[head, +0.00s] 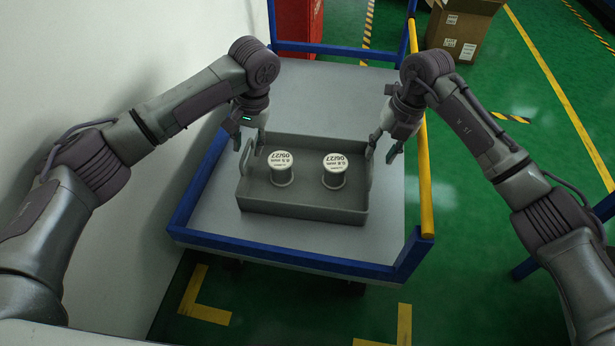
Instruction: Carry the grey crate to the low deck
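The grey crate (300,208) is an open, shallow box with a raised handle at each end. It rests level on the grey deck (345,88) of a blue-framed cart. Two white spools with printed labels, a left spool (282,176) and a right spool (334,180), stand upright inside it. My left gripper (249,147) is at the crate's left end, just above the left handle, with its fingers apart. My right gripper (384,150) is at the right end, close to the right handle, with its fingers apart. Whether either one touches a handle is hard to tell.
A blue rail (300,262) edges the deck in front, and a yellow bar (424,180) runs along its right side. A white wall (120,60) stands close on the left. A cardboard box (458,32) and a red object (298,25) are behind. Green floor on the right is largely clear.

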